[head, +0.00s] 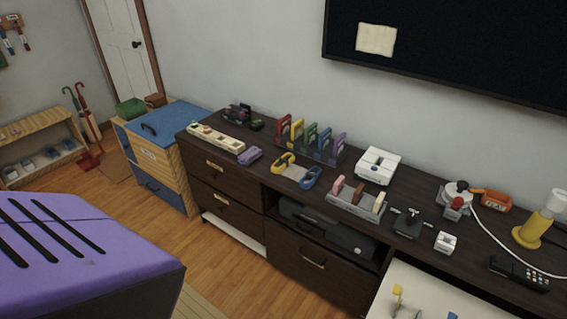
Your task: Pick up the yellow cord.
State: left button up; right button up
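A small yellow looped item (284,162), which looks like the coiled yellow cord, lies on the dark wooden cabinet top (262,180) near the middle of the view. It is at the left end of a small grey pad (294,173). A similar blue looped item (312,177) lies at the pad's right end. The yellow item is too small to make out its strands or ends. Neither of my grippers is in view, and nothing touches the yellow item.
A purple case (250,155) lies left of the yellow item, and a colored rack (310,141) stands behind it. A grey holder (355,205) is to the right. A large purple block (90,245) fills the lower left. Wooden floor (225,265) lies before the cabinet.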

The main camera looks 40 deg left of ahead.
aim_at(285, 164)
jog(key=l+z, duration=0.1)
jog(key=z, duration=0.9)
jog(key=j+u, duration=0.15)
jog(key=j, duration=0.2)
jog(key=i+j+u, duration=0.1)
jog(key=j, duration=0.3)
jog(key=i+j+u, duration=0.15)
jog(key=j, duration=0.2)
jog(key=i+j+u, duration=0.15)
jog(key=j, duration=0.2)
jog(key=i+j+u, duration=0.1)
jog(key=j, duration=0.2)
